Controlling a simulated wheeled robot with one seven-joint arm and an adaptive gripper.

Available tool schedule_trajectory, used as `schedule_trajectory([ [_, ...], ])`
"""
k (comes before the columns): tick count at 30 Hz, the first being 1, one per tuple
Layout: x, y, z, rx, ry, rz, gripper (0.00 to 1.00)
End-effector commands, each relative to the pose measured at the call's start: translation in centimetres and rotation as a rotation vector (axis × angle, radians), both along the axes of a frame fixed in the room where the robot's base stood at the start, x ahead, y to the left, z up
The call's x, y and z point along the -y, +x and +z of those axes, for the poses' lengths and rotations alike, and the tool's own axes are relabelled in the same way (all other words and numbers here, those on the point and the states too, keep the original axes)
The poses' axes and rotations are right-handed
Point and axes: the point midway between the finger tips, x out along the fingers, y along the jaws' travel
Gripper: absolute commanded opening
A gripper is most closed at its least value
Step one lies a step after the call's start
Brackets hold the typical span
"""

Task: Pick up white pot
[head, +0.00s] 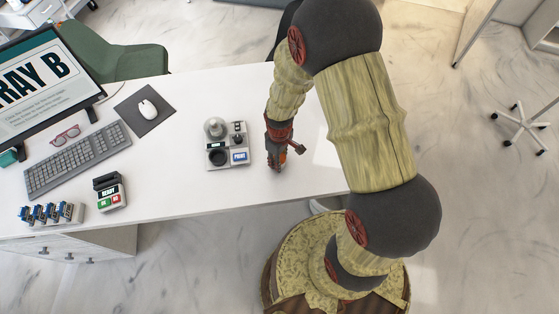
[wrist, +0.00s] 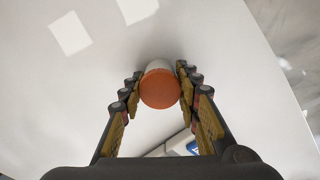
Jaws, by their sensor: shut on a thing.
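The white pot (wrist: 158,66) shows in the wrist view as a small white cylinder with a round orange top (wrist: 160,89). It is between the fingers of my gripper (wrist: 159,84), which are shut on its two sides. In the head view my gripper (head: 279,165) points down over the white desk, right of a small grey device. There the pot is mostly hidden by the fingers, with only a bit of orange showing. I cannot tell whether the pot touches the desk.
The grey device (head: 227,145) with a glass dome and a blue label stands close left of my gripper. Further left are a card terminal (head: 109,192), a keyboard (head: 78,160), a mouse (head: 147,110) and a monitor (head: 40,85). The desk (head: 315,160) is bare to the right.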

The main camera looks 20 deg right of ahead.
Motion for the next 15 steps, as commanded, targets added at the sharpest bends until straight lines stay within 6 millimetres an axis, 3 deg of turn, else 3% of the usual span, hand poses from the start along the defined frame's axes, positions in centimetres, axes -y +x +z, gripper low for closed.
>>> schedule_trajectory([
  [6, 0.00, 0.01, 0.01, 0.000, 0.000, 0.000, 0.13],
  [15, 0.00, 0.02, 0.33, 0.000, 0.000, 0.000, 0.13],
])
